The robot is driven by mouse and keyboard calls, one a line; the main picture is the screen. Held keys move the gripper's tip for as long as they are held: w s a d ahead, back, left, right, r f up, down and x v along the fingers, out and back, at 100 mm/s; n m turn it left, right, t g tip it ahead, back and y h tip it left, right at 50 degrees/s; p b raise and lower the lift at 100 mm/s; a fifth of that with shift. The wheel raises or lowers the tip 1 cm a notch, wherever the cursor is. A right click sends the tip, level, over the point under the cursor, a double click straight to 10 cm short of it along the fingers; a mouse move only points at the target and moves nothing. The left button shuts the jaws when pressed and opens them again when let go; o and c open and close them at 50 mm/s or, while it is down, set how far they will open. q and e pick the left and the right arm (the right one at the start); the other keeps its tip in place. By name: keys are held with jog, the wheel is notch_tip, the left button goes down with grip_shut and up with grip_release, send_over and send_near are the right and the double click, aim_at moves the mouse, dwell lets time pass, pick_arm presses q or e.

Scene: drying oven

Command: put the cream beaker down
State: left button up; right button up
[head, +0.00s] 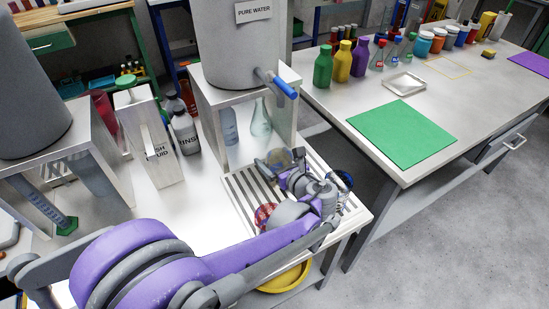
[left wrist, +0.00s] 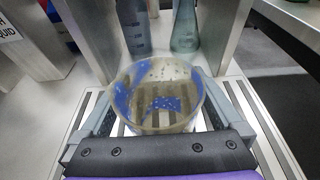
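The cream beaker (left wrist: 157,88), clear glass with a pale rim and blue stains, stands upright between the two fingers of my left gripper (left wrist: 158,112) in the left wrist view. The fingers lie against its sides. In the head view the beaker (head: 275,159) shows just past my left gripper (head: 284,168), over the slatted drain rack (head: 240,188). The rack (left wrist: 88,108) also shows through the glass in the left wrist view. I cannot tell whether the beaker's base touches the slats. My right gripper is not in view.
A red-patterned round vessel (head: 265,215) and a blue one (head: 345,180) are close beside my left arm. Bottles (head: 261,120) stand under the pure water tank (head: 232,45), behind the rack. A table with a green mat (head: 402,134) is at right.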

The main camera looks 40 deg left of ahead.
pick_arm(q)
jog(key=shift+r, duration=0.25)
jog(key=p+v, duration=0.2)
jog(key=v, duration=1)
jog(key=shift+w, duration=0.1)
